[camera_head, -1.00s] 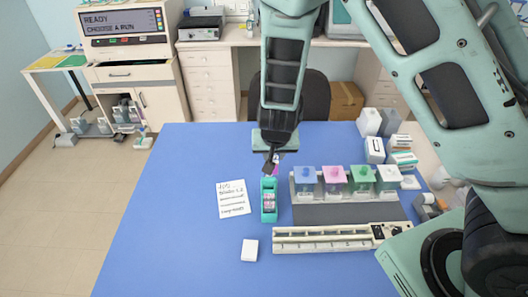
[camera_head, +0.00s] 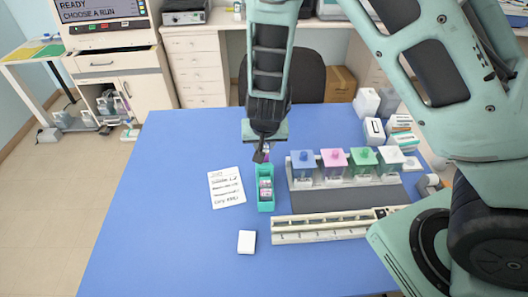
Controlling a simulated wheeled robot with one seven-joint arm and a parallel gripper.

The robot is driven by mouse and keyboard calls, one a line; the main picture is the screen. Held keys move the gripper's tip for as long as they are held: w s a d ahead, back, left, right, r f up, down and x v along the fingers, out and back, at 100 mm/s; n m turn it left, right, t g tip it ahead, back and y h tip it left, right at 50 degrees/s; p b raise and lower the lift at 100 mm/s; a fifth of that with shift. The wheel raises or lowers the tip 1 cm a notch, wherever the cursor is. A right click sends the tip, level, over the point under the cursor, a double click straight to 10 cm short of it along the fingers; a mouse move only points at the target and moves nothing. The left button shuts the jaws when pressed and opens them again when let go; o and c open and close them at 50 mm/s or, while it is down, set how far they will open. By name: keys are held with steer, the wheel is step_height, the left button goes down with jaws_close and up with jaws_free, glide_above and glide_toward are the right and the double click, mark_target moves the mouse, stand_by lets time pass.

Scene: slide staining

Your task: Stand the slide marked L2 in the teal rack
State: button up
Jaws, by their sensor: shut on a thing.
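The teal rack (camera_head: 265,206) stands on the blue table, left of the row of staining jars. Several slides with pinkish parts show inside it. My gripper (camera_head: 261,156) points down over the back end of the rack. It is shut on a slide (camera_head: 266,147), of which only a small purple-pink bit shows by the fingertips. The mark on that slide is too small to read. I cannot tell whether its lower edge touches the rack.
Staining jars with blue (camera_head: 303,160), pink, green and white lids stand right of the rack. A long cream tray (camera_head: 330,227) lies in front of them. A handwritten note (camera_head: 226,188) lies left, a small white block (camera_head: 247,242) in front. The left table area is clear.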

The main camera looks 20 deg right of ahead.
steer(key=shift+f+b, duration=0.3)
steer(key=shift+f, duration=0.45)
steer(key=shift+f, duration=0.1)
step_height(320, 180, down, 7)
steer(key=b, duration=0.7)
steer(key=shift+s+f+b, duration=0.1)
steer(key=shift+f+b, duration=0.2)
steer(key=shift+s+f, duration=0.1)
steer(key=shift+f, duration=0.05)
steer(key=o, duration=1.1)
steer(key=shift+o, duration=0.2)
